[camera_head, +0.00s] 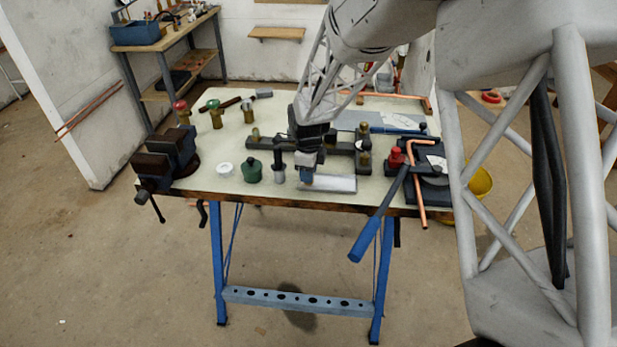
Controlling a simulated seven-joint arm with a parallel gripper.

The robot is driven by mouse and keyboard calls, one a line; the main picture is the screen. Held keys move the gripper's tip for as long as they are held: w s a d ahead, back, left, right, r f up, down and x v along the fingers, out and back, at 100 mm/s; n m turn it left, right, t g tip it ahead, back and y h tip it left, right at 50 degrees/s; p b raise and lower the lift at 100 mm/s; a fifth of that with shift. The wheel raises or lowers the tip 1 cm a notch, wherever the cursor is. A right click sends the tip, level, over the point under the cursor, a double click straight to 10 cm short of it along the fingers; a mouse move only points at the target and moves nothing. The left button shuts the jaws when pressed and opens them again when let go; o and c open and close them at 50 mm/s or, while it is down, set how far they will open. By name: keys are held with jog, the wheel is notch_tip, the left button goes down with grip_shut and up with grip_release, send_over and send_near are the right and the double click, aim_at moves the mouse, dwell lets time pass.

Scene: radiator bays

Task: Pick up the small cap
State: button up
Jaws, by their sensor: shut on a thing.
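My gripper (307,172) points down over the front part of the workbench, right of a dark upright tool. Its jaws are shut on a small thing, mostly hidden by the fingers. A blue patch shows at the fingertips, and I cannot tell whether it is the small cap or part of the fingers. The fingertips are close to the left end of a flat silver-grey block (329,183); I cannot tell if they touch it. No other thing can be made out surely as the small cap.
A blue-handled bender (383,210) overhangs the front right edge. Brass valves (215,116) stand at the back left.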

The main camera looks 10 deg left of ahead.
jog(key=shift+r, duration=0.1)
jog(key=shift+c, duration=0.2)
jog(key=shift+r, duration=0.7)
notch_tip(320, 180, up, 2)
jog(key=shift+r, duration=0.15)
jog(key=s+d, duration=0.3)
jog(key=s, duration=0.4)
jog(key=s+d+r, duration=0.1)
jog(key=s+d, duration=0.1)
jog(key=s, duration=0.6)
jog(key=shift+d, duration=0.4)
jog(key=shift+w+r, duration=0.1)
jog(key=shift+w, duration=0.05)
jog(key=w+a+r, duration=0.2)
jog(key=w+a, duration=0.6)
jog(key=w, duration=0.2)
jog(key=w+a+r, duration=0.3)
jog(key=w+a, duration=0.6)
jog(key=w, duration=0.1)
jog(key=w+a+r, duration=0.2)
jog(key=w+a, duration=0.6)
jog(key=w, duration=0.3)
jog(key=shift+a+r, duration=0.15)
jog(key=shift+a, duration=0.15)
